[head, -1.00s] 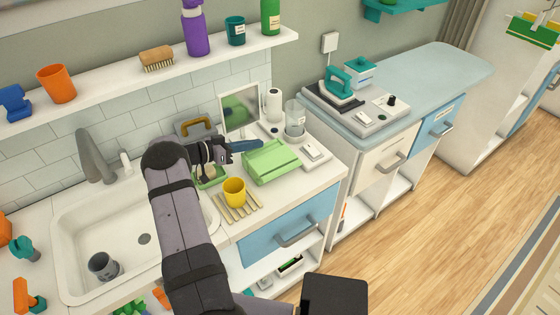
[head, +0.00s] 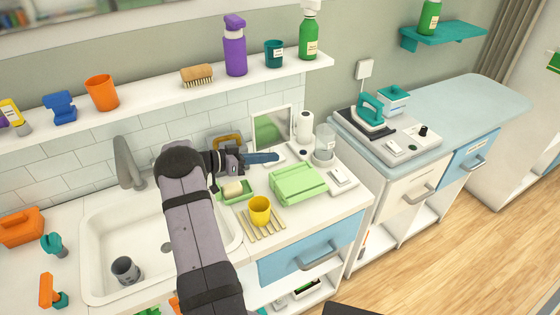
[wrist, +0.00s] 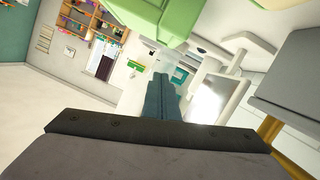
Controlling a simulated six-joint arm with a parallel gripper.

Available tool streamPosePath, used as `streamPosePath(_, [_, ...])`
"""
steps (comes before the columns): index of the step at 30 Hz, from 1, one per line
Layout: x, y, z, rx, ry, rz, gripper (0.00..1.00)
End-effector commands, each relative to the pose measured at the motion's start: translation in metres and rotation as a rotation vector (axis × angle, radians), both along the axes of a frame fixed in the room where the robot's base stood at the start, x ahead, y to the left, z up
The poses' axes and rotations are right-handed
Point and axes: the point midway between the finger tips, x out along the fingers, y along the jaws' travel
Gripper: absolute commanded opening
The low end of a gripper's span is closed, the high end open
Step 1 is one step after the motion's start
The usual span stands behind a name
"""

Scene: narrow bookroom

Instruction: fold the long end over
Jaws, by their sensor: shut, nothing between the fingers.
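A light green cloth (head: 300,184) lies folded on the white counter, right of the yellow cup. One layer lies over part of it, and a lower strip shows along its near edge. My gripper (head: 277,157) is just behind and left of the cloth in the head view, apart from it. Its blue fingers are together and empty. In the wrist view the closed fingers (wrist: 160,90) point away, with a green surface (wrist: 168,18), likely the cloth, at the top edge. I cannot tell the exact height of the fingers over the counter.
A yellow cup (head: 260,210) stands on a slatted rack left of the cloth. A green tray (head: 238,197) holds a pale block. A framed panel (head: 272,128) and a clear jar (head: 324,142) stand behind. A white device (head: 342,178) lies close on the right.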

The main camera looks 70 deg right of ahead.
Motion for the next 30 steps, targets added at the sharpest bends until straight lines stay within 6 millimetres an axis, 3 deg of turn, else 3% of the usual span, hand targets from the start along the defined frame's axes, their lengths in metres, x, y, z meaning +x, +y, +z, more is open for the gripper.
streamPosePath(9, [0.032, 0.030, 0.010, -0.002, -0.001, 0.001, 0.00])
streamPosePath(23, [0.041, 0.036, 0.016, -0.008, -0.008, 0.008, 0.00])
streamPosePath(26, [0.056, 0.036, 0.027, -0.040, -0.045, 0.055, 0.00])
streamPosePath(30, [0.101, 0.040, 0.055, -0.126, -0.173, 0.194, 0.00])
